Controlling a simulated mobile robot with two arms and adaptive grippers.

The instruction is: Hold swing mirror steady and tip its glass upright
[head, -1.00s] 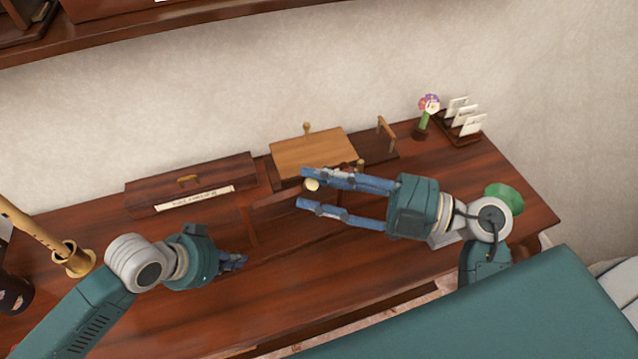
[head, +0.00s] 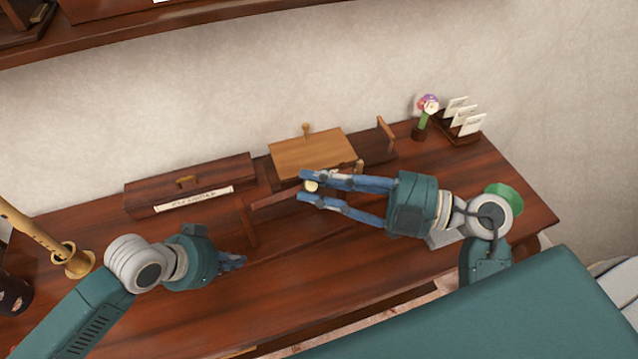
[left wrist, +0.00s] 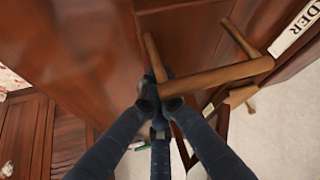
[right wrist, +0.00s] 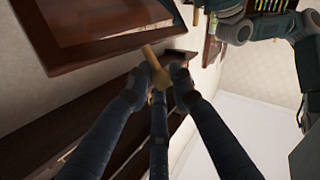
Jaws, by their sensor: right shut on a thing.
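The swing mirror stands on the desk, with a flat tan panel (head: 312,152), a wooden post (head: 386,134) at right and a slanting dark bar (head: 285,197) in front. The panel lies tilted back, far from upright. My right gripper (head: 304,185) is shut on a pale round knob (head: 311,186) at the mirror's front edge; the knob shows between the fingers (right wrist: 158,76) in the right wrist view. My left gripper (head: 242,262) is low at the bar's left end. In the left wrist view its fingertips (left wrist: 160,97) meet a wooden bar (left wrist: 215,77); whether they clamp it is unclear.
A dark box with a label (head: 190,185) stands left of the mirror. A flower in a pot (head: 424,118) and a card rack (head: 463,118) stand at the back right. A brass holder (head: 73,260) is at far left. The desk front (head: 330,270) is clear.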

